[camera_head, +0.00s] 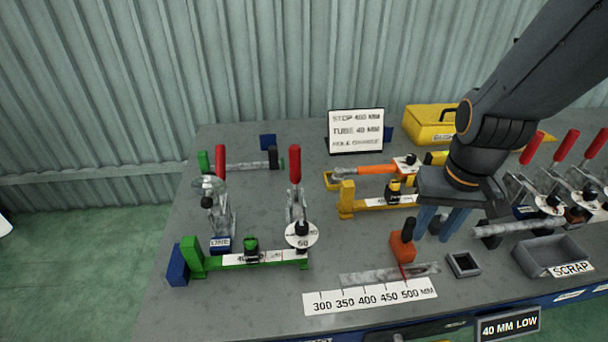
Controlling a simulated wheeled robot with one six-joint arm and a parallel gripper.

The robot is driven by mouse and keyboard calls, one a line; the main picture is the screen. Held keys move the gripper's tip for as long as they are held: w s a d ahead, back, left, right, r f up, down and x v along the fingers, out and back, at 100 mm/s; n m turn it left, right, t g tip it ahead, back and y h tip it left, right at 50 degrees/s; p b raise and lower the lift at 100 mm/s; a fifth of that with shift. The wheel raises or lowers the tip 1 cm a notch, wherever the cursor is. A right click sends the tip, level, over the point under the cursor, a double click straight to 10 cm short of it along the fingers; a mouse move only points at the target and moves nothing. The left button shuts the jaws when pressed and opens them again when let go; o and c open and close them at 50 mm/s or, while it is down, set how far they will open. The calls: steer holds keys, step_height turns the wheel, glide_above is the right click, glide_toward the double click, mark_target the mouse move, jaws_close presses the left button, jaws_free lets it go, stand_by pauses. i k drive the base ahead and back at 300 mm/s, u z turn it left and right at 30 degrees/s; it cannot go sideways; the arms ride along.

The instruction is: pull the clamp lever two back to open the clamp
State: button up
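Several toggle clamps with red levers stand on the grey bench. On the left, one red lever (220,161) stands upright behind the green fixture (195,258). A second red lever (295,164) stands upright beside it, above a round white tag reading 60 (302,236). On the right, three more red levers (532,147) (567,144) (596,143) lean back to the right. I cannot tell which lever is number two. My gripper (436,235) points down over the right-middle of the bench, its blue fingers apart with nothing seen between them. It is away from all the levers.
An orange block with a black knob (402,246) stands just left of my gripper, near a ruler strip (370,297). A small dark square tray (463,264) and the grey scrap bin (550,254) are to the right. Yellow fixtures (348,199) and a sign (356,130) stand behind.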

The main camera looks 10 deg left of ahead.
mark_target(294, 150)
steer(key=k, duration=0.3)
steer(key=u, duration=0.85)
steer(key=i, duration=0.5)
